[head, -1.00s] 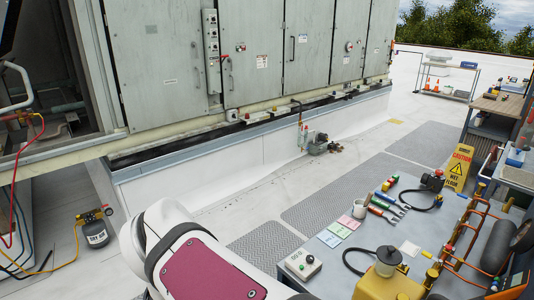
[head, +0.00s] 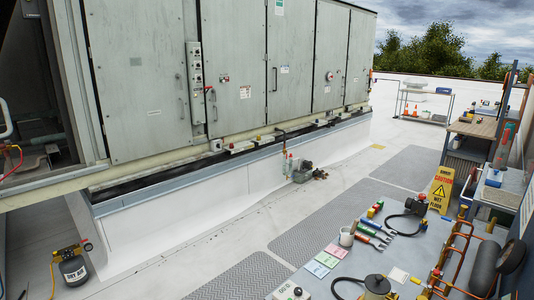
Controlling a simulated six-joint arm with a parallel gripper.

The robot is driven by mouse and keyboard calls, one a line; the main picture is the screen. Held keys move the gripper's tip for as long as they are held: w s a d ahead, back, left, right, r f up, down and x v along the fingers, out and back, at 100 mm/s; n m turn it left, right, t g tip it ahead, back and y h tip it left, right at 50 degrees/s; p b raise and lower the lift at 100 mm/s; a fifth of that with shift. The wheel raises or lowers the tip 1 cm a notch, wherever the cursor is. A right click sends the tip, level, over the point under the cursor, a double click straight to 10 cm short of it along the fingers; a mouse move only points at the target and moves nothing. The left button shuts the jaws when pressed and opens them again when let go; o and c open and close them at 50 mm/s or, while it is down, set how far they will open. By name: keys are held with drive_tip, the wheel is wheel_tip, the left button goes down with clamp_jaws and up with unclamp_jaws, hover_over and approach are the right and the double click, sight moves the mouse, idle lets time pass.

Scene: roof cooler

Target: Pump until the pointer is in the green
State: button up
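My gripper is not in view. No pump or dial can be told for sure. A yellow unit with a dark cap (head: 376,284) stands on the grey workbench (head: 335,289) at the bottom edge, with a black hose beside it; its lower part is cut off. A black device with a hose (head: 418,206) lies farther back on the bench. A black tank labelled dry air (head: 73,270) with a yellow top and a small fitting stands on the roof at the lower left. No pointer or green zone can be read at this size.
A white box with a button (head: 290,291), coloured cards (head: 315,268), tools (head: 372,232) and copper pipework (head: 450,255) crowd the bench. A yellow wet-floor sign (head: 440,188) stands behind it. The large grey cooler cabinet (head: 240,80) fills the left. The white roof between is mostly clear.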

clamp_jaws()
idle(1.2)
